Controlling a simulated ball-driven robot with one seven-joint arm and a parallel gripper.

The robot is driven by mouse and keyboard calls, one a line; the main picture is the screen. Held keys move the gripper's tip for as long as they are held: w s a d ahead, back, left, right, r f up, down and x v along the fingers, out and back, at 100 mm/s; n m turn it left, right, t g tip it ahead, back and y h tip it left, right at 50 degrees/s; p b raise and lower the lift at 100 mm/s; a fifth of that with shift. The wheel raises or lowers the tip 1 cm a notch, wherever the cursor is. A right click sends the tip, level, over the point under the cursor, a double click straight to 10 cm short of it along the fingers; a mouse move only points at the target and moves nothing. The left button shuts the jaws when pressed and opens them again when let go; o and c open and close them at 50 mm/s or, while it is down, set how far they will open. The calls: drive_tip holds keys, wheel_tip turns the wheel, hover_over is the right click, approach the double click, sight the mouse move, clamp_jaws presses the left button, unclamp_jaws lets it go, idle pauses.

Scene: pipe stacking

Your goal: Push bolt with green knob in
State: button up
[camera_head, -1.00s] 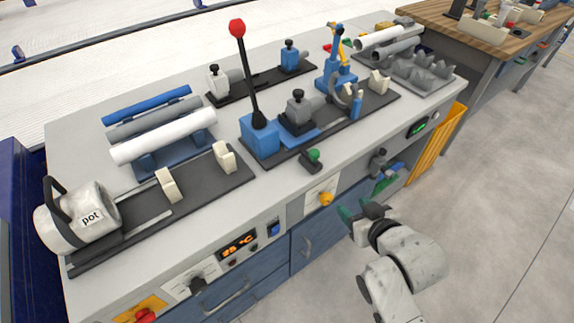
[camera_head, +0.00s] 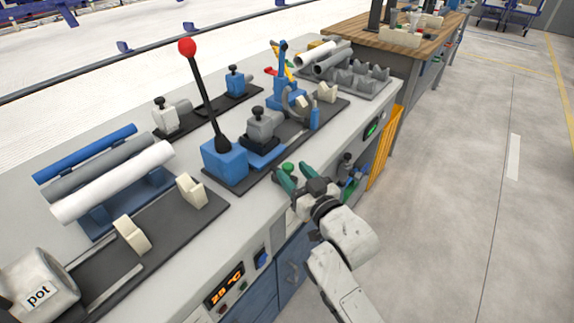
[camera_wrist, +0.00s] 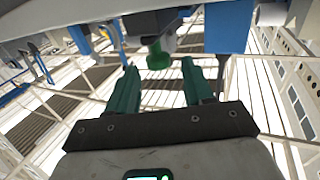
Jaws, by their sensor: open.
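The bolt's green knob (camera_head: 288,167) is at the front edge of the grey bench, partly hidden by my gripper in the head view. In the wrist view the knob (camera_wrist: 159,57) appears ahead of the fingertips, roughly centred between them. Its shank runs up towards the bench structure. My gripper (camera_head: 294,172) has green fingers, which are open and empty, just in front of the knob. The wrist view also shows the spread fingers (camera_wrist: 160,72). I cannot tell whether either finger touches the knob.
A blue lever block (camera_head: 224,160) with a red-topped lever stands behind the knob. A grey clamp (camera_head: 260,127) is near it on a dark base. Blue, grey and white pipes (camera_head: 112,182) lie on a rack at left. The floor (camera_head: 460,190) at right is clear.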

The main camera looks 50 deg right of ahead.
sight(288, 165)
drive_tip(key=shift+x, duration=1.9)
clamp_jaws()
drive_tip(key=shift+r, duration=0.1)
